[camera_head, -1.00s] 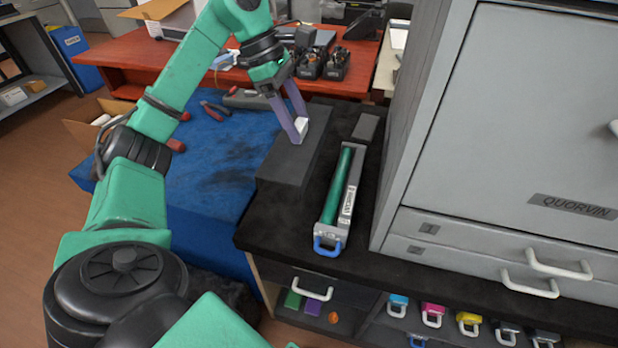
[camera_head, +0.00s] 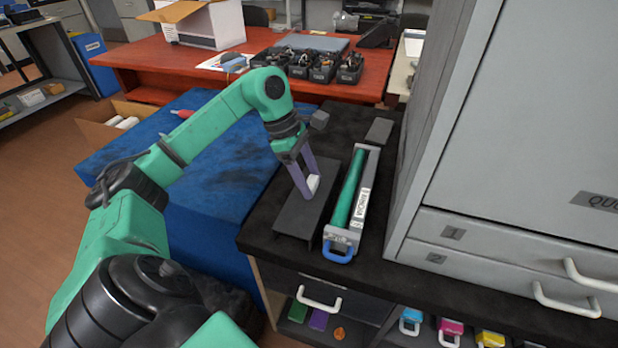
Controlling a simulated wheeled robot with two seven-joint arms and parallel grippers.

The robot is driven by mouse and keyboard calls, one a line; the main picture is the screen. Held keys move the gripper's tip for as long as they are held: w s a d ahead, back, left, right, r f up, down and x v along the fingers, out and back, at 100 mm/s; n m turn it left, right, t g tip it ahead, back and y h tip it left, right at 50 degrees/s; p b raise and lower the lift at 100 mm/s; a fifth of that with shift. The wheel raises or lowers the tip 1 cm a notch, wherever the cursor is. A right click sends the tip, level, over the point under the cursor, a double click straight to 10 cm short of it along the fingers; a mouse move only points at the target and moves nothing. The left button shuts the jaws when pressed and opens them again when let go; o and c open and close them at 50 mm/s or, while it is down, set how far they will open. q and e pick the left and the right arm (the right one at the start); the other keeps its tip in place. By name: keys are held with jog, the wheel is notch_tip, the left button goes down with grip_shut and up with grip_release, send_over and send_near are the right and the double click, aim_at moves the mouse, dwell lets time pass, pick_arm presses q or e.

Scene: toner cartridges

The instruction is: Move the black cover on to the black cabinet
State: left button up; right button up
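The black cover (camera_head: 296,222) is a long dark piece with a white handle (camera_head: 313,183) on its top. It is over the black top of the black cabinet (camera_head: 258,222), on the left side, alongside the green toner cartridge (camera_head: 350,195). I cannot tell whether it rests on the top or hangs just above it. My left gripper (camera_head: 308,192) points down with its purple fingers closed about the white handle. The fingers hide part of the handle. My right gripper is not in view.
The cartridge has a blue handle (camera_head: 339,252) and stands close to the cover's right. A small dark block (camera_head: 379,131) lies behind it. A grey cabinet (camera_head: 500,150) blocks the right side. A blue-covered surface (camera_head: 215,195) is at left. Bare black top lies in front.

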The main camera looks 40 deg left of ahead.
pick_arm(q)
jog(key=o, duration=0.4)
jog(key=shift+c, duration=0.2)
jog(key=shift+r, duration=0.1)
jog(key=shift+a+r, duration=0.1)
jog(key=shift+r, duration=0.2)
jog(key=p+v, duration=0.3)
jog(key=v, duration=0.8)
jog(key=shift+r, duration=0.25)
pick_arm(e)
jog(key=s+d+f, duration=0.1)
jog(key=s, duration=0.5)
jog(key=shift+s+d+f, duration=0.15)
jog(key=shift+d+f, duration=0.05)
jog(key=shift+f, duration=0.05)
pick_arm(q)
jog(key=shift+s, duration=0.1)
